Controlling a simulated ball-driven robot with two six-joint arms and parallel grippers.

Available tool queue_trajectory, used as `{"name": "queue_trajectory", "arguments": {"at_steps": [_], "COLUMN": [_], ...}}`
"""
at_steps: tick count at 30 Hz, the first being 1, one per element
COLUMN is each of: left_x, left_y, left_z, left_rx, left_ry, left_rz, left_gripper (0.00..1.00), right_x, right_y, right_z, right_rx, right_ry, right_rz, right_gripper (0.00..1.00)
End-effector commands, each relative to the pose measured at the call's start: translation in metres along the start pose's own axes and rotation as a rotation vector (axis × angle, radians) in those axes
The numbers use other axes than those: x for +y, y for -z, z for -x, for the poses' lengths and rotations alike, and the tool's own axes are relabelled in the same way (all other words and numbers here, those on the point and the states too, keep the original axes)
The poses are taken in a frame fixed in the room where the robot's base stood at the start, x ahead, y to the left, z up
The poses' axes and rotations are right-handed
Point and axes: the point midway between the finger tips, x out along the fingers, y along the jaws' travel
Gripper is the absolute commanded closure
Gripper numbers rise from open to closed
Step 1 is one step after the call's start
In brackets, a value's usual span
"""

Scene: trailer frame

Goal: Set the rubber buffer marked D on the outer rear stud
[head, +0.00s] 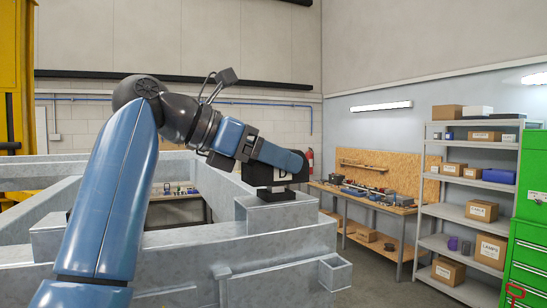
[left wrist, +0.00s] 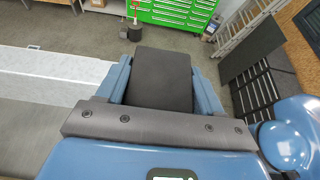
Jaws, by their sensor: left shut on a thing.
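The black rubber buffer (head: 265,175) carries a white label with a D, which shows below my left gripper (head: 286,162). The left gripper is shut on the buffer. In the left wrist view the buffer (left wrist: 160,78) is a dark block between the two blue fingers. The buffer is upright over a raised block (head: 275,214) on the grey metal trailer frame (head: 285,248). A dark, narrower piece shows between buffer and block; I cannot tell whether it is part of the buffer or the stud. The stud itself cannot be made out. My right gripper is not in view.
The frame's beams spread left and front. A workbench (head: 372,201) with tools stands behind at the right. Grey shelves (head: 470,213) with boxes and a green cabinet (head: 530,220) stand further right. Grey floor lies between frame and bench.

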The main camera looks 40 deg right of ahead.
Motion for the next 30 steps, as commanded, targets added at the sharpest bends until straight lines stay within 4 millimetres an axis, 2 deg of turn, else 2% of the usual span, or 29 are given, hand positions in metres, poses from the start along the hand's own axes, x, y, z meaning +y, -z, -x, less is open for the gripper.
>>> {"name": "queue_trajectory", "arguments": {"at_steps": [16, 17, 18, 22, 30], "left_x": [0.0, 0.0, 0.0, 0.001, 0.001], "left_y": [0.015, 0.015, 0.014, 0.015, 0.016], "left_z": [-0.006, -0.006, -0.006, -0.006, -0.007], "left_rx": [0.0, 0.0, 0.0, 0.001, 0.003], "left_ry": [0.001, 0.001, 0.001, 0.001, 0.001], "left_rz": [0.001, 0.001, 0.002, 0.003, 0.005], "left_gripper": [0.81, 0.31, 0.24, 0.05, 0.04], "right_x": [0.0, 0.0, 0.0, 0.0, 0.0], "right_y": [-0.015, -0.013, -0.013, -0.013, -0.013], "right_z": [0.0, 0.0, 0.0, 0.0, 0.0], "right_rx": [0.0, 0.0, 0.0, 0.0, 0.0], "right_ry": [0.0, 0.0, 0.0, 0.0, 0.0], "right_rz": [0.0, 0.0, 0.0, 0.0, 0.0], "right_gripper": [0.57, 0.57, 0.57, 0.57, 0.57]}}
